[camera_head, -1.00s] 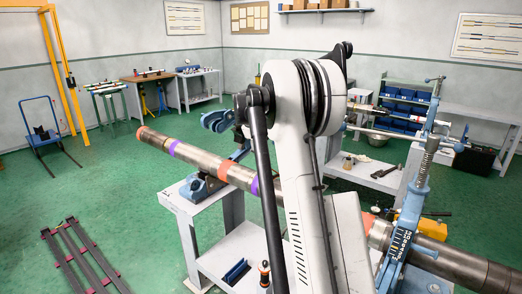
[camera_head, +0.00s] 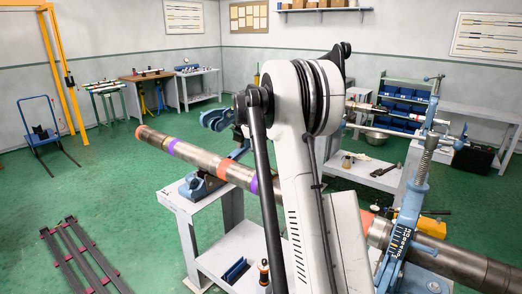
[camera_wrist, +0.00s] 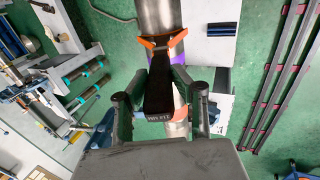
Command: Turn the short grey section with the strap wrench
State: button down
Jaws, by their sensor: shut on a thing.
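A long grey pipe (camera_head: 200,158) with orange and purple bands lies across the vises in the head view. It also shows under the wrist camera (camera_wrist: 157,14). My gripper (camera_wrist: 160,76) is shut on the handle, with a finger on either side. In the head view my own arm hides the gripper and wrench. I cannot tell which pipe part is the short grey section.
A blue vise (camera_head: 402,240) stands around the pipe at the right. A blue support (camera_head: 200,187) carries its left part on a white bench (camera_head: 185,207). A rack of dark rails (camera_head: 82,258) lies on the floor at the left. Green floor there is mostly clear.

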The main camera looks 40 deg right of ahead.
jog(key=shift+d+f+b, duration=0.2)
jog(key=shift+f+b, duration=0.2)
jog(key=shift+f, duration=0.2)
dwell(1.3)
jog(key=shift+d+r, duration=0.1)
jog(key=shift+w+d+r+y+p, duration=0.15)
jog(key=shift+d+p, duration=0.1)
jog(key=shift+d, duration=0.2)
jog(key=shift+w+d+r+y+p, duration=0.1)
jog(key=shift+d+r+y+p, duration=0.15)
jog(key=shift+d, duration=0.2)
jog(key=shift+w+d+r+y+p, duration=0.1)
jog(key=shift+d+p, duration=0.2)
jog(key=shift+d, duration=0.4)
jog(key=shift+w+d+r+g+y+p, duration=0.15)
jog(key=shift+d+y+p, duration=0.4)
jog(key=shift+d, duration=0.3)
jog(key=shift+w+d+r+g+y+p, duration=0.15)
jog(key=shift+d+y+p, duration=0.2)
jog(key=shift+d+p, duration=0.35)
jog(key=shift+f, duration=0.1)
jog(key=shift+a+b, duration=0.3)
jog(key=shift+b, duration=0.2)
